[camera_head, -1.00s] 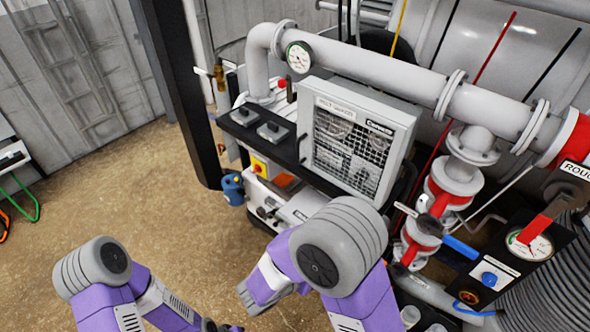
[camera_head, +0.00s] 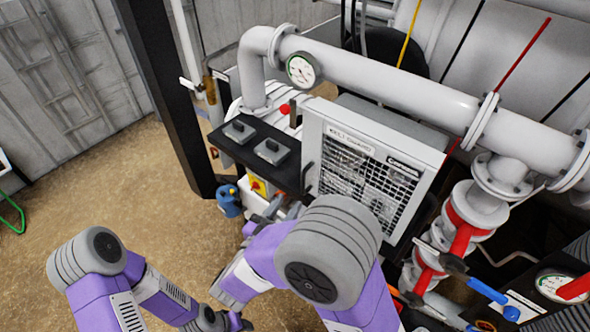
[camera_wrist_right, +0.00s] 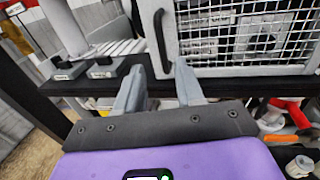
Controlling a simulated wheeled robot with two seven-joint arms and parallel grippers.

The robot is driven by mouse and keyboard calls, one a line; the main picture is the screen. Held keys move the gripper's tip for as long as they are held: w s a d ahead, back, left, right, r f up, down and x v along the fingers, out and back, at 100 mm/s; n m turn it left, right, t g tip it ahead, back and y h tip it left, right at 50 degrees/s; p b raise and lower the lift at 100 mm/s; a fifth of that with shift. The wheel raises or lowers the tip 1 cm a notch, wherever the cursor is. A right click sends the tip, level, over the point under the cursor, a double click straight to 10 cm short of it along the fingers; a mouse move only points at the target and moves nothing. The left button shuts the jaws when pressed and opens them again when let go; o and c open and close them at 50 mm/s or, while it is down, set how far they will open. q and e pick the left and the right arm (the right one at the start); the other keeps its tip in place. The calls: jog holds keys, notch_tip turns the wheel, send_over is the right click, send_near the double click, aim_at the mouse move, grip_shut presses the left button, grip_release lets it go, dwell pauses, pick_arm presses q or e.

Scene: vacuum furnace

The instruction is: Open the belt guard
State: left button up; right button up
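The belt guard (camera_head: 368,178) is a pale frame with a wire mesh front on a box, right of centre in the head view. It looks shut. Its mesh also fills the upper right of the right wrist view (camera_wrist_right: 255,30). A black bar handle (camera_wrist_right: 162,40) stands upright at the guard's left edge; it also shows in the head view (camera_head: 306,176). My right gripper (camera_wrist_right: 160,78) is open and empty, its two fingertips apart just below the handle. In the head view my own arm partly covers it. My left arm is at lower left; its gripper is not visible.
A dark shelf (camera_head: 245,139) with two small grey blocks lies left of the guard. A thick pipe with a gauge (camera_head: 302,69) runs above. Red-handled valves (camera_head: 462,240) stand at right. A blue container (camera_head: 228,201) is on the floor; floor at left is clear.

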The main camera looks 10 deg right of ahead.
aim_at(302, 185)
jog(key=p+x, duration=0.1)
jog(key=x, duration=0.6)
jog(key=shift+d, duration=0.1)
jog(key=shift+s, duration=0.15)
jog(key=shift+r, duration=0.1)
grip_shut()
